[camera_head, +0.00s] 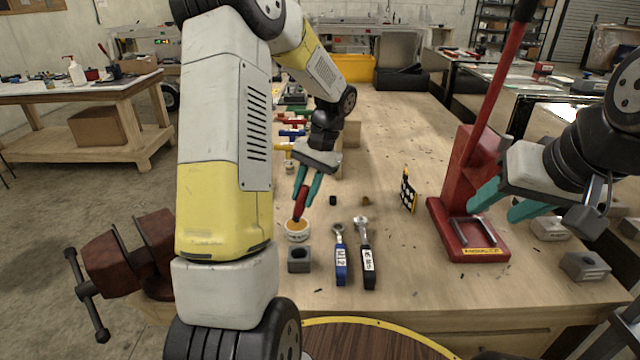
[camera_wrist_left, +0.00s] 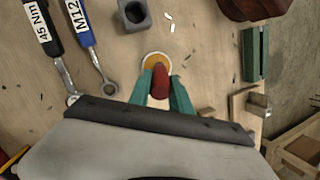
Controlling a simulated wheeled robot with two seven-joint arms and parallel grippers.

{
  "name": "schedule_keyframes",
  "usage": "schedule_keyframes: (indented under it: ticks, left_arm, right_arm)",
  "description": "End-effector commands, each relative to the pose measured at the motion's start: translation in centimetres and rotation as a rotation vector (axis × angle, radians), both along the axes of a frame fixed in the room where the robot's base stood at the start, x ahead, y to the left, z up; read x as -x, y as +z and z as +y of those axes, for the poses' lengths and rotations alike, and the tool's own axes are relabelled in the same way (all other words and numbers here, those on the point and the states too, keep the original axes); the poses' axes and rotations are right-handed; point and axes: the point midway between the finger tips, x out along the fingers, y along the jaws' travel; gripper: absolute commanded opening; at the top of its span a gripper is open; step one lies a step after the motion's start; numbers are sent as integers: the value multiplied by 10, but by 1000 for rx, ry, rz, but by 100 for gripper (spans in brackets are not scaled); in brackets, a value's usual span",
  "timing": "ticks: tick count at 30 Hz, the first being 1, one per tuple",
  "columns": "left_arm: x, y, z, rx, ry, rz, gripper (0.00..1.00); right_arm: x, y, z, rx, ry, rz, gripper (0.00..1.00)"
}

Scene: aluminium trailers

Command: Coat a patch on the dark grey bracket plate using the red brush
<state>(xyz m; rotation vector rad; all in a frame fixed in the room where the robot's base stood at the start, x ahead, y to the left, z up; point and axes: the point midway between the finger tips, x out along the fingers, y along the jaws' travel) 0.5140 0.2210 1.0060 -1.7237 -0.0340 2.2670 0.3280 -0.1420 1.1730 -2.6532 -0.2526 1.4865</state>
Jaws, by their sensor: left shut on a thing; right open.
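My left gripper (camera_head: 307,186) has its teal fingers shut on the red brush (camera_head: 301,203), which points down. In the left wrist view the brush (camera_wrist_left: 160,84) sits between the fingers, its tip over a small white tub (camera_wrist_left: 143,62) of yellow-orange coating. The tub (camera_head: 297,236) stands on the wooden bench; whether the bristles touch the coating cannot be told. My right gripper (camera_head: 503,205) is open and empty beside the red press. I cannot clearly make out a dark grey bracket plate; a grey block with a hole (camera_head: 299,266) lies in front of the tub.
Two torque wrenches, blue (camera_head: 340,268) and black (camera_head: 367,265), lie right of the tub. A red press (camera_head: 466,175) and a dotted black-and-yellow plate (camera_head: 408,191) stand further right. A red vise (camera_head: 125,260) is at the left edge. The bench middle is mostly clear.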

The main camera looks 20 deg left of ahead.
Motion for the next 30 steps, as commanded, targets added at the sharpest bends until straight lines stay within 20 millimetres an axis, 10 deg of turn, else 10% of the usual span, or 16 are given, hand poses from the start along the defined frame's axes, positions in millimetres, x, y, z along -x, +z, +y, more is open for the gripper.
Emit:
schedule_keyframes:
  ticks: [30]
  left_arm:
    - [0, -11, 0, 0, 0, 1, 0]
  right_arm:
    - [0, 0, 0, 0, 0, 0, 49]
